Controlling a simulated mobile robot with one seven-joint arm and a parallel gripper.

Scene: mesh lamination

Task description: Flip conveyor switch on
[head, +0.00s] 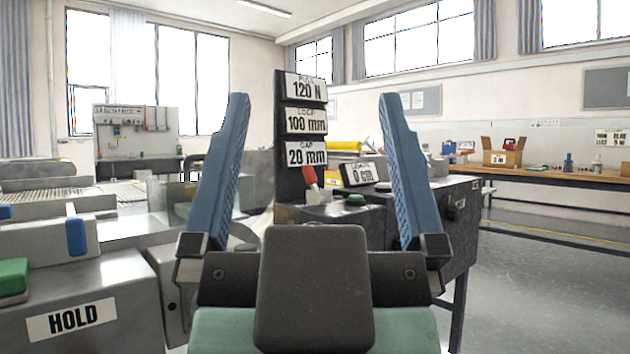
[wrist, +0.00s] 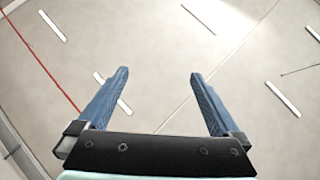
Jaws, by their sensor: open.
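My gripper (head: 313,97) stands upright close to the head camera, its two blue fingers wide apart with nothing between them. It also shows open and empty in the wrist view (wrist: 159,73). Beyond it is a dark machine cabinet (head: 462,240). On its top, seen between the fingers, are a red-tipped lever (head: 310,177) and a green button (head: 355,200). A small dark knob or switch (head: 458,207) is on the cabinet's right side. I cannot tell which of these is the conveyor switch. The gripper touches none of them.
A sign post (head: 281,140) reads 120 N, 100 mm and 20 mm. A tilted display (head: 358,174) stands beside it. A workbench (head: 560,178) is at back right; the right floor is clear.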

